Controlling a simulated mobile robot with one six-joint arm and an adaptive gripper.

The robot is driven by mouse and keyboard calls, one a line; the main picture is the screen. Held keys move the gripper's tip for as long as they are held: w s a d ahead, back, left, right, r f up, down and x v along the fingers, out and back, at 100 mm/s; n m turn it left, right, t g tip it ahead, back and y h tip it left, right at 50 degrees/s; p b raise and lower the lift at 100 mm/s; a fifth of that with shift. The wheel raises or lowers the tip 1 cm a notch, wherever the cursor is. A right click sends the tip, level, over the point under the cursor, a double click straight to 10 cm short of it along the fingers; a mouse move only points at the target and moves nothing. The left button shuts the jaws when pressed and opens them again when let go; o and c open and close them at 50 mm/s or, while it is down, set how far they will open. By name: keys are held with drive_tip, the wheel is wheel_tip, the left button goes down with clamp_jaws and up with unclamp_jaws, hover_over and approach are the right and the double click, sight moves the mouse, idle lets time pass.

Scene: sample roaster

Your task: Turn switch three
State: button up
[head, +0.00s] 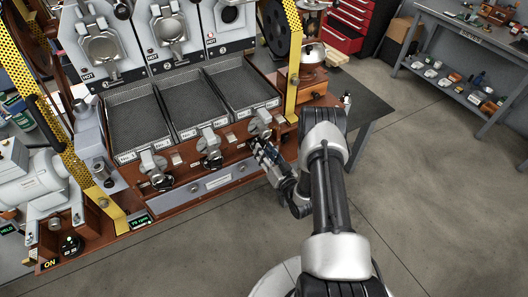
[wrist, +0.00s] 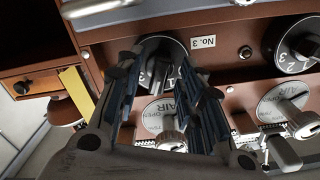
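Switch three is a dark round dial with a raised grip bar (wrist: 158,72), beside the white "No. 3" label (wrist: 203,42) on the brown panel in the wrist view. My gripper (wrist: 160,68) is open, with one blue-grey finger on each side of the bar. The gap between the fingers looks wider than the bar; I cannot tell whether either finger touches it. In the head view my gripper (head: 262,151) reaches the right end of the roaster's front panel and hides most of switch three. The bar's exact pointing direction is partly hidden.
A neighbouring numbered dial (wrist: 298,47) is at the right in the wrist view. A silver AIR dial (wrist: 160,117) shows between my fingers, close to them. In the head view the middle switch (head: 212,161) and left switch (head: 161,182) are left of my gripper. Mesh trays (head: 190,103) lie behind.

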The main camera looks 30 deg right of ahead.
drive_tip(key=shift+w, duration=0.5)
clamp_jaws()
